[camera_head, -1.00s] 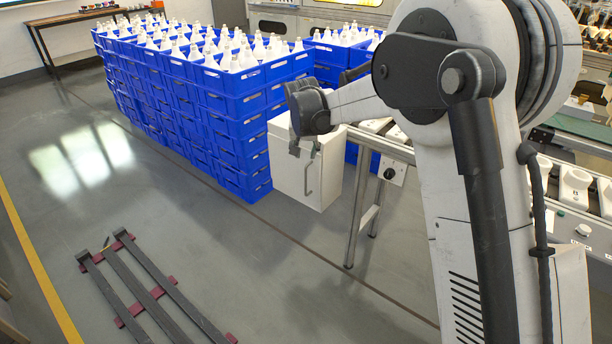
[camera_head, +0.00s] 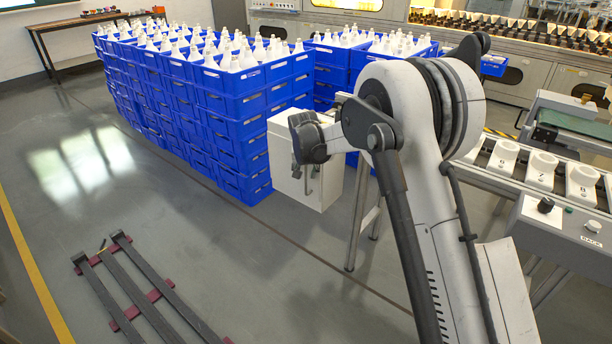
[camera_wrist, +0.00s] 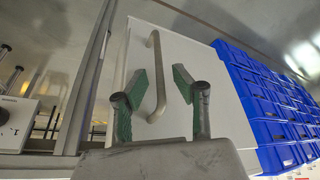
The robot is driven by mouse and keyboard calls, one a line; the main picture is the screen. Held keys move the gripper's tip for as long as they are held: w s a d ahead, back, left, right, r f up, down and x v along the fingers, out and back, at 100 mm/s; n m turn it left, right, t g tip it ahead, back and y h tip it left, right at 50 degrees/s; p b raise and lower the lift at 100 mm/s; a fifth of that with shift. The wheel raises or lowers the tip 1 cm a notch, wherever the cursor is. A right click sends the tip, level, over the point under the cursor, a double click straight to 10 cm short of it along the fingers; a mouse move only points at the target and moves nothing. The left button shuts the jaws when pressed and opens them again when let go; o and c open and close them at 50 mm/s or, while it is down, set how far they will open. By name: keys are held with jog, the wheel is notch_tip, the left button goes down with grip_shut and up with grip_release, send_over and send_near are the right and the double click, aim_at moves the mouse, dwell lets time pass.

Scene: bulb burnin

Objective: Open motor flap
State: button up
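The motor flap looks to be the white front panel (camera_head: 332,180) of a white box beside the blue crates, left of the conveyor. A grey bar handle (camera_wrist: 157,70) stands out from this panel. In the wrist view the panel (camera_wrist: 215,92) fills the middle. My gripper (camera_wrist: 160,86) is open, with a green-padded finger on each side of the handle. Both pads look apart from the bar; I cannot tell how deep it lies between them. In the head view my dark wrist is in front of the box and hides part of it. The panel looks shut.
Stacked blue crates (camera_head: 228,128) of white bulbs stand close on the box's left and behind. The conveyor (camera_head: 520,180) and its control box (camera_head: 570,226) are to the right. A low rack of dark bars (camera_head: 140,290) lies on the floor at front left. Floor before the box is clear.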

jog(key=shift+f, duration=0.1)
jog(key=shift+c, duration=0.2)
grip_shut()
